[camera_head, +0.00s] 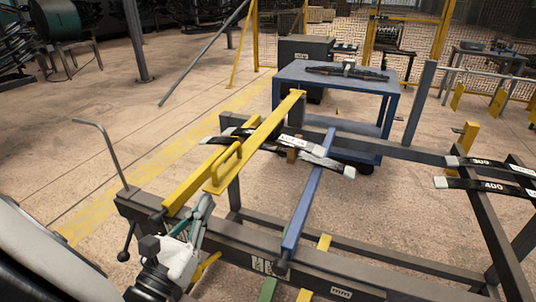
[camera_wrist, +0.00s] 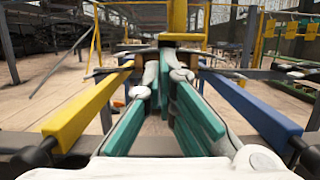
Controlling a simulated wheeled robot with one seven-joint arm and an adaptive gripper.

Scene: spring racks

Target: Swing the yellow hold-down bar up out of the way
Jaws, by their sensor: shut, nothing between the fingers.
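The yellow hold-down bar (camera_head: 258,135) has a loop handle (camera_head: 227,161) near its near end and runs toward the back of the rack above the dark leaf springs (camera_head: 320,157). In the wrist view, a yellow upright piece (camera_wrist: 179,16), likely this bar, rises beyond and above my fingertips. My gripper (camera_head: 205,203) is below and in front of the bar's near end. Its teal-padded fingers (camera_wrist: 168,82) are shut and empty. I cannot tell whether the fingertips touch the bar.
A shorter yellow bar (camera_head: 190,188) lies left of my gripper and a blue bar (camera_head: 310,190) lies right. A thin bent rod (camera_head: 107,150) stands at the rack's left corner. A blue cart (camera_head: 290,75) stands behind. More labelled springs (camera_head: 485,186) lie at the right.

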